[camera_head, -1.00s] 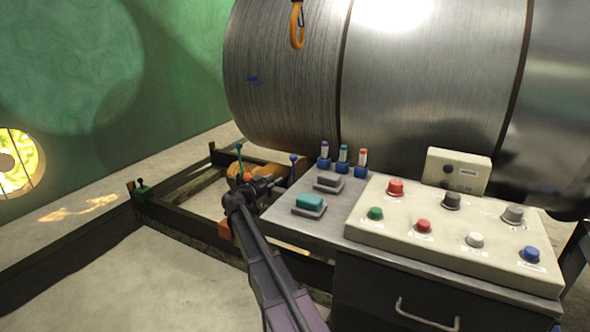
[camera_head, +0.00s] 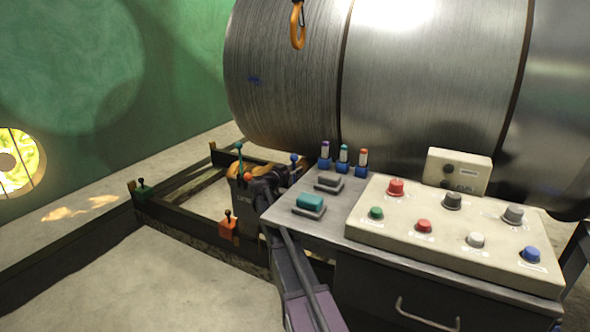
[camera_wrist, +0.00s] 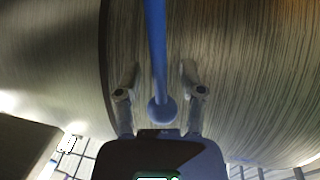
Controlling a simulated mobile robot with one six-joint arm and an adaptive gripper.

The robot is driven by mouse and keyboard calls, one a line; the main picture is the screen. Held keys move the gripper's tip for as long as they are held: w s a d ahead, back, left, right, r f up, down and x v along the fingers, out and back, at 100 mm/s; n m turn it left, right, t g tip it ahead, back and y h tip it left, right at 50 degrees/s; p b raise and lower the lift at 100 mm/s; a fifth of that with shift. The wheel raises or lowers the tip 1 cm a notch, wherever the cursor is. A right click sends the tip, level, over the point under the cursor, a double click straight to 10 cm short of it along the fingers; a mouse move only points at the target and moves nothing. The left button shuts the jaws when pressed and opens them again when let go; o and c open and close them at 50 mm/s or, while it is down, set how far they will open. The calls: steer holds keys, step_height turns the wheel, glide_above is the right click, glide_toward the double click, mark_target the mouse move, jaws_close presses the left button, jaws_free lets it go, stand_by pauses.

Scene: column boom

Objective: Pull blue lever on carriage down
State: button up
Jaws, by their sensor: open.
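The blue lever, with its round blue knob (camera_head: 294,158), stands by the carriage (camera_head: 243,195), beside a teal lever (camera_head: 239,150) and a red-knobbed lever (camera_head: 247,177). In the wrist view the lever's shaft (camera_wrist: 155,45) runs up the picture from its ball end (camera_wrist: 162,109). My gripper (camera_wrist: 160,75) is open, with one finger on each side of the lever and a visible gap to both. In the head view my gripper (camera_head: 287,172) is at the blue lever, and my arm hides part of the carriage.
A large metal drum (camera_head: 430,90) stands close behind the levers. A desk with a button panel (camera_head: 450,235) is right of my arm. An orange lever box (camera_head: 228,228) and a green one (camera_head: 143,190) sit on the dark floor frame (camera_head: 190,232).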

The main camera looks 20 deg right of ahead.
jaws_close()
steer(key=shift+a, duration=0.2)
